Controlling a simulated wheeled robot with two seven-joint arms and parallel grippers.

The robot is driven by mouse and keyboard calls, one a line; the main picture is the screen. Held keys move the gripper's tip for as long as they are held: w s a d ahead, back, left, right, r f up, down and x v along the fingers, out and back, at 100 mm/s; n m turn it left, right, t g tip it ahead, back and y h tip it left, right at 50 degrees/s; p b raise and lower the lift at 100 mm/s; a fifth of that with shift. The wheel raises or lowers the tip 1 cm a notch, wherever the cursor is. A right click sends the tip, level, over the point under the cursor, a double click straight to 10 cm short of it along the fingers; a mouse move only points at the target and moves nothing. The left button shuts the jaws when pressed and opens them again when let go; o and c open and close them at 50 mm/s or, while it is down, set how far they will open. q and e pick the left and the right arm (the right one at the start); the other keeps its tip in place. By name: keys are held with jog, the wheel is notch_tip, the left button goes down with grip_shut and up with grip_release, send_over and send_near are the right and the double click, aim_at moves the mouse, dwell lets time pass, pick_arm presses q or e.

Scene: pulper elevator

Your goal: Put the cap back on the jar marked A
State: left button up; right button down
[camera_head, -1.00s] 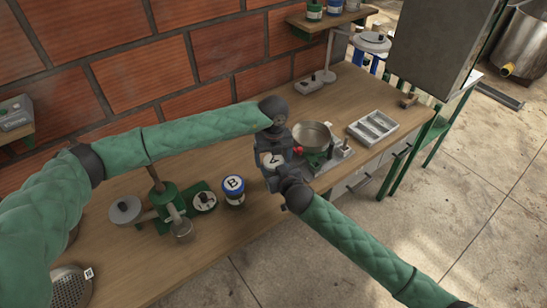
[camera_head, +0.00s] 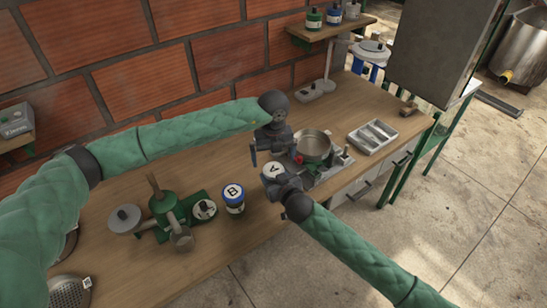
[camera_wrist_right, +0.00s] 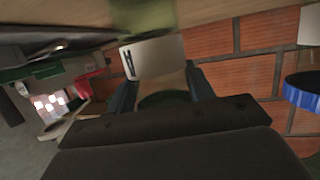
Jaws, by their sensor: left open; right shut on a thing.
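A white round top with a dark letter that reads like an upside-down A (camera_head: 271,169) faces the head camera. My right gripper (camera_head: 277,175) is shut on the jar marked A under it, held above the front of the bench. In the right wrist view a white band with a dark mark (camera_wrist_right: 153,58) shows between my fingers, with blurred green beyond it. The round top looks like the cap on the jar; I cannot tell how fully it sits. My left gripper (camera_head: 272,153) is open and empty just above it, fingers apart.
A blue jar marked B (camera_head: 233,199) stands on the wooden bench (camera_head: 180,270) to the left, next to a green-based device (camera_head: 168,210). A metal pan (camera_head: 313,144) on a green stand is just behind my grippers. A divided tray (camera_head: 373,136) lies to the right.

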pick_arm(q)
jog(key=shift+r, duration=0.1)
notch_tip(320, 180, up, 12)
dwell(0.6)
pick_arm(e)
jog(key=shift+c, duration=2.4)
grip_release()
pick_arm(q)
jog(key=shift+f, duration=0.25)
pick_arm(e)
jog(key=shift+s, duration=0.15)
jog(key=shift+s+d+b, duration=0.25)
jog(key=shift+s+b, duration=0.05)
pick_arm(q)
jog(key=shift+f+b, duration=1.1)
jog(key=shift+f, duration=0.2)
pick_arm(e)
jog(key=v, duration=0.7)
jog(key=shift+r, duration=0.15)
